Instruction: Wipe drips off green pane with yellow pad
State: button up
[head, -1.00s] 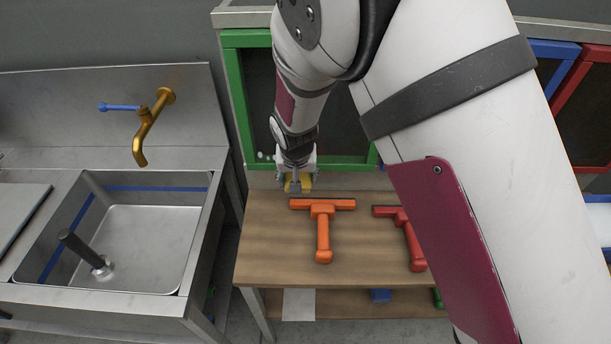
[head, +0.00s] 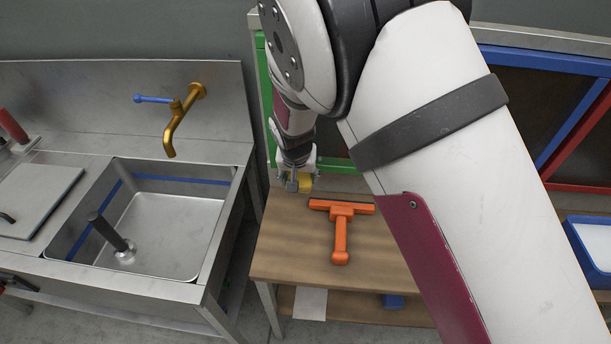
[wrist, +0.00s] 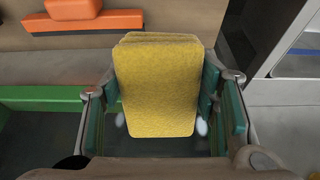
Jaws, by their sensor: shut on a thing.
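My gripper (head: 298,181) is shut on the yellow pad (wrist: 157,88), which sits between its two fingers in the wrist view. The pad also shows in the head view (head: 305,184), low in front of the green-framed pane. The green frame (head: 335,165) is mostly hidden behind my arm; its edge shows in the wrist view (wrist: 42,98). Pale drips (wrist: 202,127) show at the pad's right edge, with another spot at its left, over the dark pane. I cannot tell whether the pad touches the pane.
An orange squeegee (head: 341,230) lies on the wooden bench (head: 290,245) just below my gripper. A steel sink (head: 165,235) with a brass tap (head: 175,125) stands at the left. A blue tray (head: 585,262) is at the right.

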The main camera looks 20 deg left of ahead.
jog(key=a, duration=0.2)
jog(key=s+a, duration=0.1)
jog(key=a, duration=0.2)
jog(key=shift+s, duration=0.15)
dwell(0.3)
jog(key=shift+s, duration=0.1)
jog(key=s+d+p, duration=0.2)
jog(key=s+p, duration=0.3)
jog(key=s, duration=0.1)
jog(key=shift+s+p, duration=0.3)
jog(key=shift+s, duration=0.1)
dwell(1.0)
